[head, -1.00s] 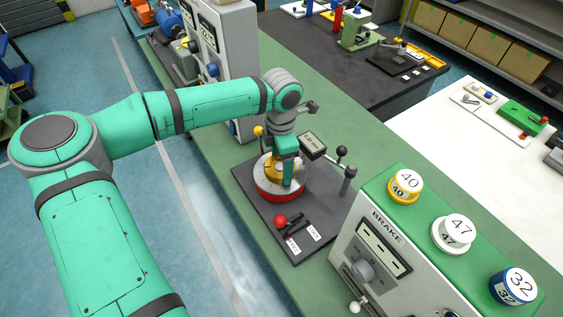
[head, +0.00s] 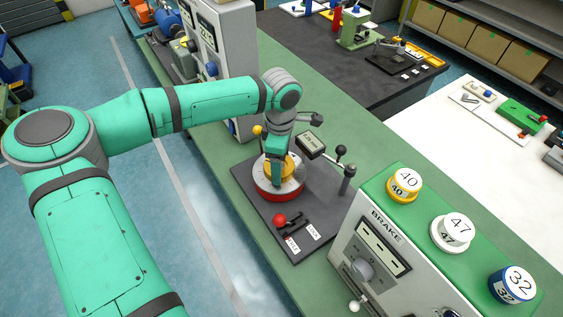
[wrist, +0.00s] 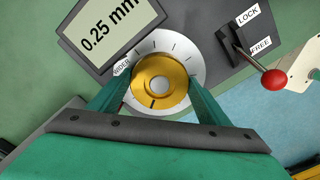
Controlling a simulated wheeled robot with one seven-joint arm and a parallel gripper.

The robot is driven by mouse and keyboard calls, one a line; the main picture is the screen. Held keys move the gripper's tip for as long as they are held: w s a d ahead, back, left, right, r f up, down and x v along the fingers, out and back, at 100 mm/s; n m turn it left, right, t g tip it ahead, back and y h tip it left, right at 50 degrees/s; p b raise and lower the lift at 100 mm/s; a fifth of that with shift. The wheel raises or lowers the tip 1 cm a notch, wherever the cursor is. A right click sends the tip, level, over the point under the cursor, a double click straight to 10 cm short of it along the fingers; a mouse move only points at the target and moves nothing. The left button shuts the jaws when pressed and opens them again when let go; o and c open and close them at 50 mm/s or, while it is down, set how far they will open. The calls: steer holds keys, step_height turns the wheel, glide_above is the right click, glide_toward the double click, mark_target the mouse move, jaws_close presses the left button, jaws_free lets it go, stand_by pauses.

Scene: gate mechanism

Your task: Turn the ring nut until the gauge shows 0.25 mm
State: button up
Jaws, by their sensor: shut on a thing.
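The brass ring nut (wrist: 150,98) sits at the centre of a pale dial with tick marks (wrist: 186,50), and a "WIDER" label shows at the dial's left. My gripper (wrist: 160,92) is shut on the ring nut, one finger on each side. In the head view the nut (head: 292,166) is partly hidden by my gripper (head: 278,168), above a red-banded base (head: 277,194). The gauge (wrist: 110,28) reads 0.25 mm in the wrist view. It also shows as a small display (head: 311,144) in the head view.
A red-knobbed lever (wrist: 262,68) stands beside the dial, with LOCK and FREE labels. A post with a black ball (head: 341,152) is to the right. The BRAKE box (head: 375,245) with numbered knobs stands at front right.

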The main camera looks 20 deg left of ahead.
stand_by(0.3)
steer(key=o, duration=0.8)
step_height(320, 180, up, 11)
steer(key=shift+f, duration=0.1)
stand_by(0.3)
